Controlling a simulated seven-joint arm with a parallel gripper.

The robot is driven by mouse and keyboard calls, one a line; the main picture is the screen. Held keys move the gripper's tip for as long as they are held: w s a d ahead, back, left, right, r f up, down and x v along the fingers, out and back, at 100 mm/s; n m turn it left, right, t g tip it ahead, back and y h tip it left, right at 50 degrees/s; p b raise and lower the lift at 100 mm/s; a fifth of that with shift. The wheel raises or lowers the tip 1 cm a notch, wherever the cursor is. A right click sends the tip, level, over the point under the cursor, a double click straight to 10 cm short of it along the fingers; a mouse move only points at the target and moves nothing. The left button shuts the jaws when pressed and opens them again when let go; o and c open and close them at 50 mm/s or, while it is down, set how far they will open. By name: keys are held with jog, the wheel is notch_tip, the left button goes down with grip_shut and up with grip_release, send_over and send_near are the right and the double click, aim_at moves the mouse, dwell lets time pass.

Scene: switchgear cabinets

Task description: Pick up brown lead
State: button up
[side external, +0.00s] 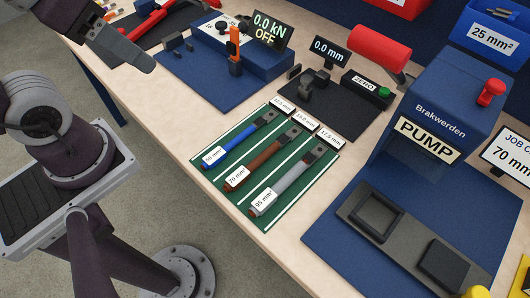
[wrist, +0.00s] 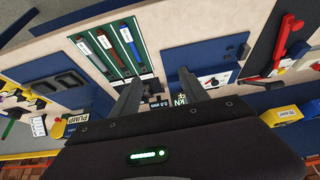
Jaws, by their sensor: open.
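The brown lead (side external: 262,160) lies on the green mat (side external: 211,157) in the side external view, between the blue lead (side external: 242,141) and the grey lead (side external: 288,182). It has a white 70 mm² label at its near end and a dark metal lug at its far end. In the wrist view the brown lead (wrist: 109,49) is at the upper left, again in the middle of the three. My gripper (wrist: 160,75) is open, with nothing visible between its fingers. It is apart from the leads, over to the left in the side external view.
The blue pump unit (side external: 440,105) and its base stand right of the mat. Behind the mat are a gauge with a 0.0 mm display (side external: 331,51), a red-handled tool (side external: 380,46) and a blue force tester (side external: 240,48). Bare table borders the mat's left edge.

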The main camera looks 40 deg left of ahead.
jog(key=shift+c, duration=1)
